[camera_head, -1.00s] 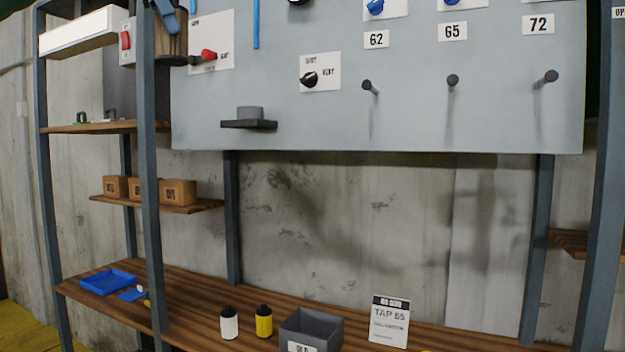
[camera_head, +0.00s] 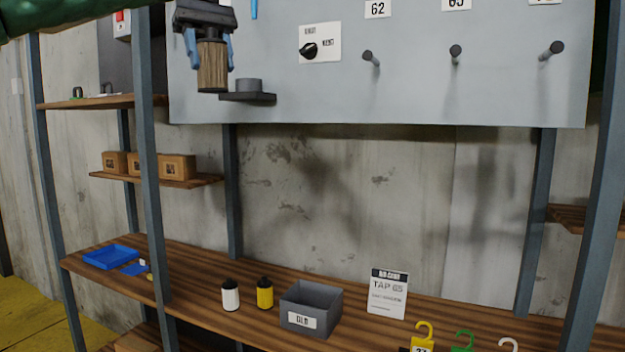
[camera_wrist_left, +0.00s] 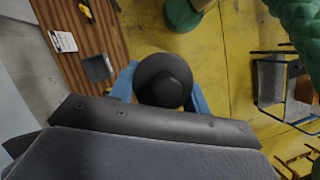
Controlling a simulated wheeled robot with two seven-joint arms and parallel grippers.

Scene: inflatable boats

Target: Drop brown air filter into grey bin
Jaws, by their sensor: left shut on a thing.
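My left gripper (camera_head: 207,50) is at the upper left of the head view, in front of the grey panel, with its blue fingers shut on the brown air filter (camera_head: 212,68). The filter is a ribbed brown cylinder hanging upright below the gripper. In the left wrist view its dark round top (camera_wrist_left: 163,80) sits between the blue fingers. The grey bin (camera_head: 311,308) is an open box with a white label on the wooden bench, lower and to the right of the gripper. It also shows in the left wrist view (camera_wrist_left: 98,68). My right gripper is not in view.
A white bottle (camera_head: 230,295) and a yellow bottle (camera_head: 264,293) stand just left of the bin. A sign card (camera_head: 388,293) stands to its right, with coloured hooks (camera_head: 423,336) in front. A small dark ledge (camera_head: 248,97) juts from the panel beside the filter. A blue tray (camera_head: 110,257) lies farther left.

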